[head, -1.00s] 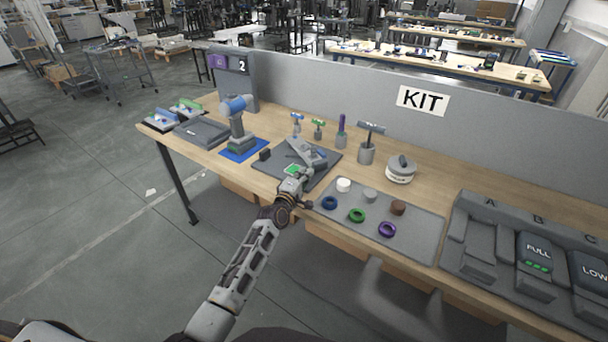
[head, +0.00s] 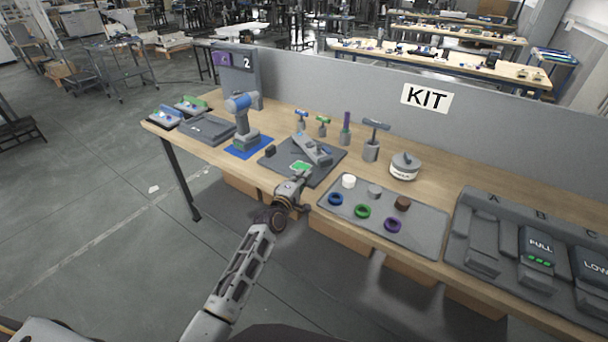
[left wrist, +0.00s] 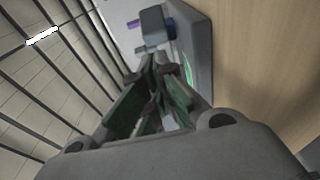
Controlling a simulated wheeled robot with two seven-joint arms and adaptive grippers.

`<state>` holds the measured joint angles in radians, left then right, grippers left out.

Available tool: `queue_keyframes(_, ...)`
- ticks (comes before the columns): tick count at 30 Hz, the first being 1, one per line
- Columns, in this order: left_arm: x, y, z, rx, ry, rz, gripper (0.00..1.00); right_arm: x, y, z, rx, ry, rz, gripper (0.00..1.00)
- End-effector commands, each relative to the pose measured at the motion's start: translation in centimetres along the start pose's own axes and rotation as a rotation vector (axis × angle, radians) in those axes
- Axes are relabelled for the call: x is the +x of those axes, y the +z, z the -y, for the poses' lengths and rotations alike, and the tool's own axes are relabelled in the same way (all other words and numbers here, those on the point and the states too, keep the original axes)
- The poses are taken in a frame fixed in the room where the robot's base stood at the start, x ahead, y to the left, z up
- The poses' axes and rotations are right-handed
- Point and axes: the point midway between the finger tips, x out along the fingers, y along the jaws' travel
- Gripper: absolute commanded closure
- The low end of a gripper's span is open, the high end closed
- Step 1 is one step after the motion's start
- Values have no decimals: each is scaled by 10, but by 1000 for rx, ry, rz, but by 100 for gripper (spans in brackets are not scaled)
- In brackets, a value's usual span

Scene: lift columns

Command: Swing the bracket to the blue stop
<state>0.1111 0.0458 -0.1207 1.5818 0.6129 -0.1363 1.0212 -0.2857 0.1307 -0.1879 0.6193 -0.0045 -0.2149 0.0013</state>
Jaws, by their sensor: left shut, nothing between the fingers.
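The grey bracket (head: 316,152) lies slanted across the dark base plate (head: 274,163) on the bench, with a small blue part (head: 300,136) near its far left end. I cannot tell whether that blue part is the stop or whether the bracket touches it. A green patch (head: 302,167) shows on the front of the plate. My left gripper (head: 304,180) is at the plate's front edge, just short of the green patch and apart from the bracket. Its fingers also show in the left wrist view (left wrist: 157,92), shut and empty. My right gripper is out of view.
A grey tray (head: 431,239) with rings and cylinders lies to the right. A small dark block (head: 270,151) sits on the plate's left side. A blue-and-grey device (head: 244,118) stands at left; upright tools (head: 371,148) stand behind. The bench front edge is close to my gripper.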

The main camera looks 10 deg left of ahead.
Motion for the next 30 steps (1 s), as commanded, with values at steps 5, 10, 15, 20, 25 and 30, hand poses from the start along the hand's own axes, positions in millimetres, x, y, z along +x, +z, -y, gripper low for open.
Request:
queue_keyframes(5, -15, 2, 0, -1, 0, 0, 100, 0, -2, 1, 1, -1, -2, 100)
queue_keyframes(10, -29, 4, 0, 0, -1, 0, 100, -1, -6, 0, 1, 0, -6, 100)
queue_keyframes(15, -44, 5, 1, 0, -1, 0, 100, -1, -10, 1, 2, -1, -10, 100)
queue_keyframes(20, -57, 7, 0, 0, -1, 0, 100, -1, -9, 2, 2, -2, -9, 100)
queue_keyframes(25, -68, 8, 0, 0, 0, 0, 100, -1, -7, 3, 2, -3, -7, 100)
queue_keyframes(30, -73, 9, 0, 0, 0, 0, 100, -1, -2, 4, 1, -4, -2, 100)
